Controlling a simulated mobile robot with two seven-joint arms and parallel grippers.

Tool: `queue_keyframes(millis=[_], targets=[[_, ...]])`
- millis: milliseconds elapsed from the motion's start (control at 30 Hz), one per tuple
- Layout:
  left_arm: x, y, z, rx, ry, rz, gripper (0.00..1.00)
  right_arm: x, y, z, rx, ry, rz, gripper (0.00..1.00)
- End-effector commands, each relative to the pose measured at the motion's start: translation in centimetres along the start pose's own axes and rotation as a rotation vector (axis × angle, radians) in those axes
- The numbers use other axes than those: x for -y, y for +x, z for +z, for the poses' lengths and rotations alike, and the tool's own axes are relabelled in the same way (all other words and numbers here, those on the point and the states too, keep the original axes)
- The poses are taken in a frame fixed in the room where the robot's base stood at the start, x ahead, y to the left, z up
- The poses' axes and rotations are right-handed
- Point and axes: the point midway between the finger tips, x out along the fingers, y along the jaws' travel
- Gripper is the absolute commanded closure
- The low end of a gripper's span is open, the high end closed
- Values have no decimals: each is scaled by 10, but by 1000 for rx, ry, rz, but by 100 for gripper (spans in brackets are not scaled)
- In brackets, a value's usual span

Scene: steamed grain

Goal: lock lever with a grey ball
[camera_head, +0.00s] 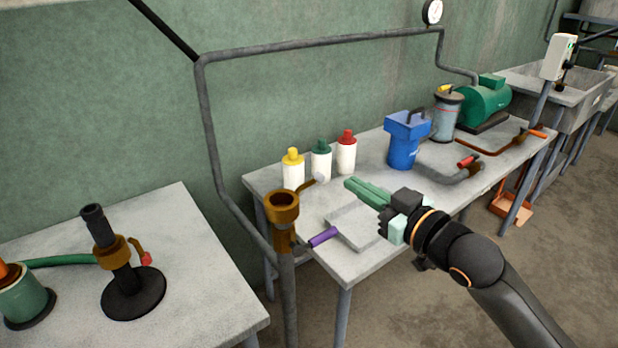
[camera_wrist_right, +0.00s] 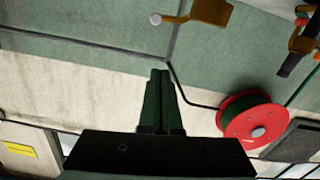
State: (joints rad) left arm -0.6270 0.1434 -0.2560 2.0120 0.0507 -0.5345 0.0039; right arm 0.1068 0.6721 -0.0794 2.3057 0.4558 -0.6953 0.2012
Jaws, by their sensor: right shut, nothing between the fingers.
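The lever with a grey ball (camera_head: 319,178) is a short brown arm at the brass cup-shaped fitting (camera_head: 282,207) on top of an upright pipe. Its pale grey ball end points right, in front of the bottles. In the right wrist view the ball (camera_wrist_right: 156,19) shows near the top edge, beside the brass part (camera_wrist_right: 210,15). My right gripper (camera_head: 350,184) is shut and empty, its green fingers pointing left toward the ball with a gap between. The fingers also show in the wrist view (camera_wrist_right: 160,76), apart from the lever. My left gripper is not in view.
A purple-handled lever (camera_head: 322,237) sticks out below the cup. White bottles with yellow (camera_head: 292,172), green (camera_head: 321,163) and red (camera_head: 346,155) caps stand behind. A blue container (camera_head: 403,147) stands right of them. A flat grey plate (camera_head: 366,229) lies under my gripper.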

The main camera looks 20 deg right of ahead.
Motion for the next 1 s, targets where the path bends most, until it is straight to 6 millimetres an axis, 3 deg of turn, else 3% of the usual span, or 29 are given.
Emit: queue_keyframes(millis=[367,567,1000], targets=[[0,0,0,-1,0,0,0,-1,0,-4,-6,-3,0,100],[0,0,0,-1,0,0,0,-2,9,-4,-7,-1,1,100],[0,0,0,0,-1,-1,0,-1,86,-5,-8,-1,1,100]])
